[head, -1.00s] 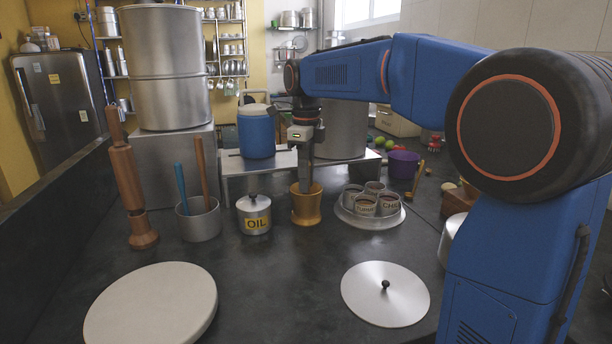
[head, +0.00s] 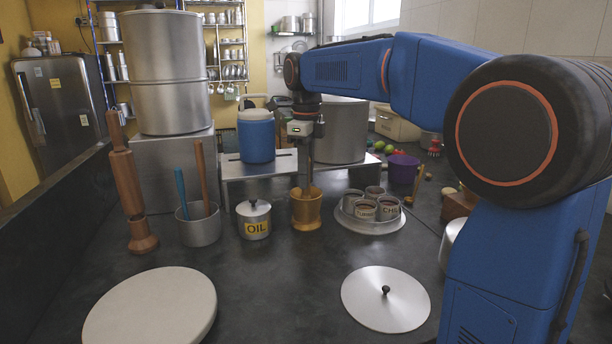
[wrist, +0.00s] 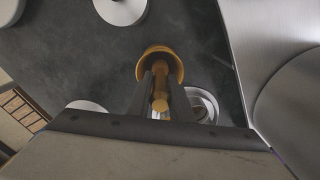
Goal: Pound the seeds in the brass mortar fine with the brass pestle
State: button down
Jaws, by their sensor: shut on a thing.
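The brass mortar (head: 306,212) stands upright on the dark counter, between the oil canister and the spice tray. My gripper (head: 304,178) is right above it, pointing down. In the wrist view, my gripper (wrist: 161,92) is shut on the brass pestle (wrist: 160,103), whose lower end reaches into the mortar (wrist: 161,53). In the head view most of the pestle is hidden by the fingers and the mortar's rim. The seeds cannot be seen in either view.
The oil canister (head: 254,222) stands close left of the mortar. The spice tray (head: 368,224) with several labelled cups is close right. A low metal stand (head: 236,166) with a blue jug (head: 256,136) and a big pot (head: 341,130) is behind. The front counter has a round board (head: 150,308) and a lid (head: 386,298).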

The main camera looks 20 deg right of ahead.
jog(key=shift+f, duration=0.1)
jog(key=shift+f, duration=1.1)
jog(key=shift+r, duration=1.15)
jog(key=shift+f, duration=0.1)
jog(key=shift+f, duration=1.05)
jog(key=shift+r, duration=0.1)
jog(key=shift+r, duration=1.1)
jog(key=shift+f, duration=0.1)
